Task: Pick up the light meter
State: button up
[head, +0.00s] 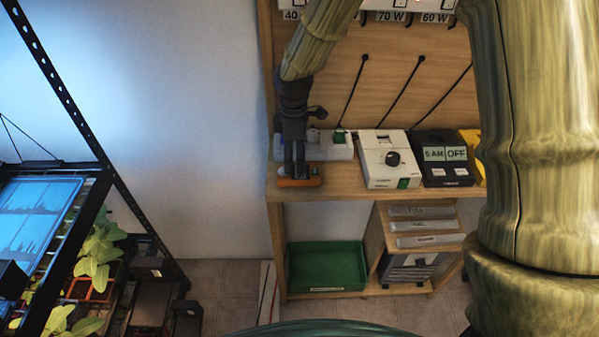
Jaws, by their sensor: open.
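A low orange item with a dark top (300,182), probably the light meter, lies near the left front edge of the wooden shelf (340,184). My gripper (296,174) points down directly over it, with its dark fingers at or just above the item. It is open. The fingers and wrist hide much of the item's top, and I cannot tell whether they touch it.
A white power strip (335,152) lies behind. To the right stand a white box with a black dial (386,160), a black timer reading 5 AM OFF (442,158) and a partly hidden yellow item (472,141). Below is a green tray (327,265). A plant rack (95,150) stands left.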

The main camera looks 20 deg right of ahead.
jog(key=shift+w+f, duration=0.1)
jog(key=shift+f, duration=0.45)
jog(key=shift+s+d+f+p, duration=0.2)
jog(key=shift+s+p, duration=0.05)
jog(key=shift+p, duration=0.1)
jog(key=f, duration=0.1)
jog(key=f+p, duration=0.1)
jog(key=f, duration=0.1)
jog(key=shift+s+d, duration=0.1)
jog(key=shift+d, duration=0.3)
jog(key=shift+f+p, duration=0.45)
jog(key=shift+f, duration=0.4)
jog(key=c, duration=1.3)
